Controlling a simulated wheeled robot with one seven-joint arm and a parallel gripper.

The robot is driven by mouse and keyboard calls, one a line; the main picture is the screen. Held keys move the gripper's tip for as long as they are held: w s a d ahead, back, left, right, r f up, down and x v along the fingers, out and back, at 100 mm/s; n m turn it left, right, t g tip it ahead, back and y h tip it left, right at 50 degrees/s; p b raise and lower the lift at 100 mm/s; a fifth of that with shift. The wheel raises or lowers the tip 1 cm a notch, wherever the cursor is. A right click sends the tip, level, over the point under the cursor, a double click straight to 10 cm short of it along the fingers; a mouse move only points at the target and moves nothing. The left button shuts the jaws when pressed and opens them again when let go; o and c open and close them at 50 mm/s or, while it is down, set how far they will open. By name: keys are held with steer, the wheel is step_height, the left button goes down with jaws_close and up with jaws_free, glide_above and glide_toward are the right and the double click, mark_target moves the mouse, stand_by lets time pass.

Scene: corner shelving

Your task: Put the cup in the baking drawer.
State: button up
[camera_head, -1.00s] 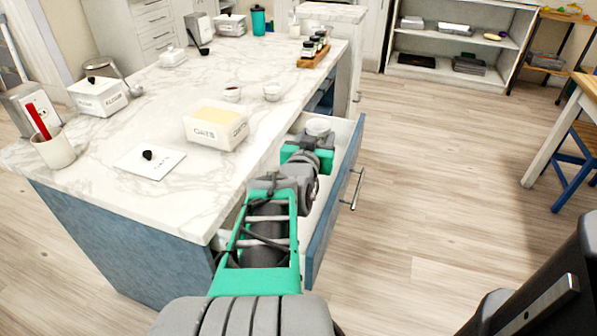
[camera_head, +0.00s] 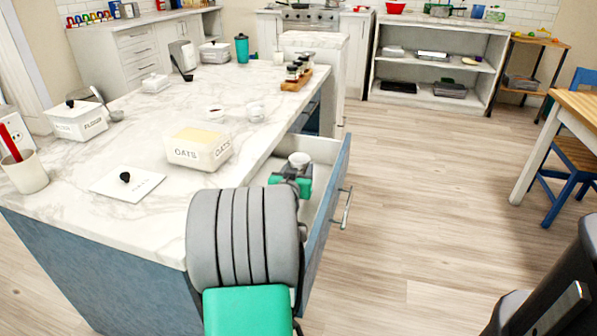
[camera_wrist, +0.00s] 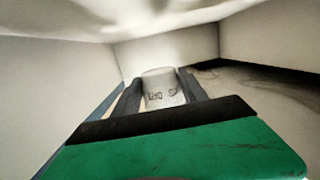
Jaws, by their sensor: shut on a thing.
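The white cup (camera_wrist: 160,91) with dark lettering is held between the two dark fingers of my gripper (camera_wrist: 162,90) in the wrist view. In the head view the cup (camera_head: 299,159) shows as a small white rim just beyond my gripper (camera_head: 297,176). Both are at the open drawer of the island, between its far end and the countertop edge. The open drawer (camera_head: 325,205) has a blue front with a metal handle. In the wrist view pale drawer walls (camera_wrist: 170,48) surround the cup. Whether the cup touches the drawer floor cannot be told.
The marble countertop (camera_head: 130,110) overhangs the drawer on the left. It carries an oats box (camera_head: 199,148), a flour box (camera_head: 77,119), a spice rack (camera_head: 297,78) and small bowls. Open floor (camera_head: 420,180) lies right of the drawer. A wooden table (camera_head: 575,110) stands at the far right.

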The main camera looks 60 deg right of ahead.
steer(key=shift+f+b, duration=0.45)
steer(key=shift+b, duration=0.05)
steer(key=shift+f, duration=0.2)
steer(key=o, duration=1.4)
steer(key=shift+o, duration=0.2)
steer(key=shift+r, duration=0.15)
